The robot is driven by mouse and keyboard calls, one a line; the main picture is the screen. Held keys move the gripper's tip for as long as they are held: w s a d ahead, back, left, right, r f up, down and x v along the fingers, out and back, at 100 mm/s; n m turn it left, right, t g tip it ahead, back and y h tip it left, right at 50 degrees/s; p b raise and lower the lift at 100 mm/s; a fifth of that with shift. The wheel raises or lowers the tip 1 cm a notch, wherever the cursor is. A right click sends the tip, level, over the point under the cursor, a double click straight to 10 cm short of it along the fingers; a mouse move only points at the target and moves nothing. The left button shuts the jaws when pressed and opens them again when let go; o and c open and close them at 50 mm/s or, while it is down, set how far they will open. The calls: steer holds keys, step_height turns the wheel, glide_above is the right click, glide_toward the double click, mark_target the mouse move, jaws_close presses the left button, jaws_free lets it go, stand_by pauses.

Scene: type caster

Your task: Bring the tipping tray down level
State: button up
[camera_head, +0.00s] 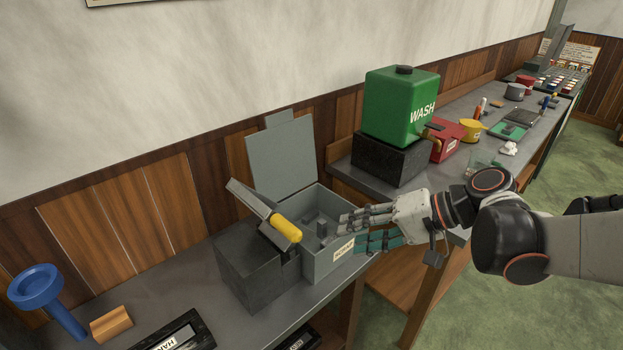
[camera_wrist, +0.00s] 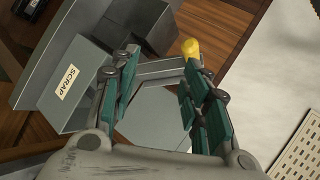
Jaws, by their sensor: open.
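The tipping tray (camera_head: 250,198) is a thin grey plate tilted steeply up over a dark block (camera_head: 258,265). A yellow grip (camera_head: 286,227) slants at its lower end. The grip also shows in the wrist view (camera_wrist: 190,48), close by the tip of the right-hand finger. My gripper (camera_head: 362,230) is open, with its fingers spread at the right side of the grey scrap bin (camera_head: 333,255), apart from the yellow grip in the head view. In the wrist view my gripper (camera_wrist: 162,72) has a pale grey plate between its fingers; I cannot tell which part that is.
The bin's grey lid (camera_head: 283,155) stands open against the wall. A green WASH canister (camera_head: 400,105) on a black block (camera_head: 388,158) and a red box (camera_head: 446,140) stand behind my gripper. A blue funnel-like piece (camera_head: 38,287) and a wooden block (camera_head: 111,323) lie at the left.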

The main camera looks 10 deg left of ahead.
mark_target(286, 230)
steer(key=w+n+g+y, duration=0.1)
steer(key=y, duration=0.1)
steer(key=w+a+f+g+y, duration=0.1)
steer(key=y, duration=0.1)
steer(key=w+f+n+g+y+b, duration=0.1)
steer(key=y, duration=0.1)
steer(key=shift+w+a+n, duration=0.15)
steer(key=shift+a+n, duration=0.05)
steer(key=shift+n, duration=0.1)
steer(key=a+b, duration=0.1)
steer(key=a, duration=0.3)
steer(key=a+b, duration=0.1)
steer(key=a, duration=0.4)
steer(key=s+a+f+b, duration=0.1)
steer(key=a, duration=0.3)
steer(key=shift+a, duration=0.35)
jaws_close()
